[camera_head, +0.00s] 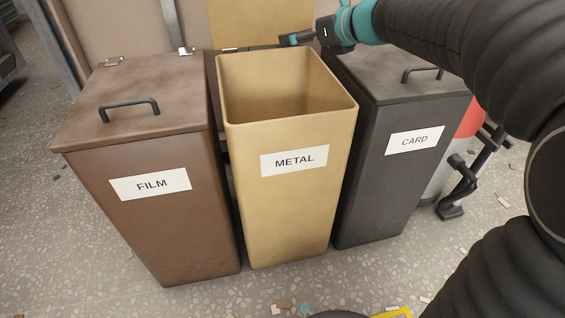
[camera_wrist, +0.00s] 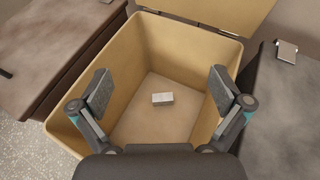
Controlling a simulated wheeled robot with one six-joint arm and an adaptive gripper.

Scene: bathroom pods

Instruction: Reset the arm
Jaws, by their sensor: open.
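My gripper (camera_wrist: 164,92) is open and empty, with its two fingers spread wide apart. In the head view my gripper (camera_head: 304,37) is over the back right of the yellow METAL bin (camera_head: 288,215). My arm reaches in from the right side of that view, above the CARD bin. In the wrist view I look down into the METAL bin (camera_wrist: 190,30), whose lid stands open at the back. A small pale block (camera_wrist: 162,99) lies on the bin's floor, apart from the fingers.
The brown FILM bin (camera_head: 170,225) stands left with its lid shut. The dark grey CARD bin (camera_head: 385,190) stands right, also shut. A red and white object (camera_head: 470,122) with a black stand is beyond it. Small scraps (camera_head: 284,305) litter the speckled floor.

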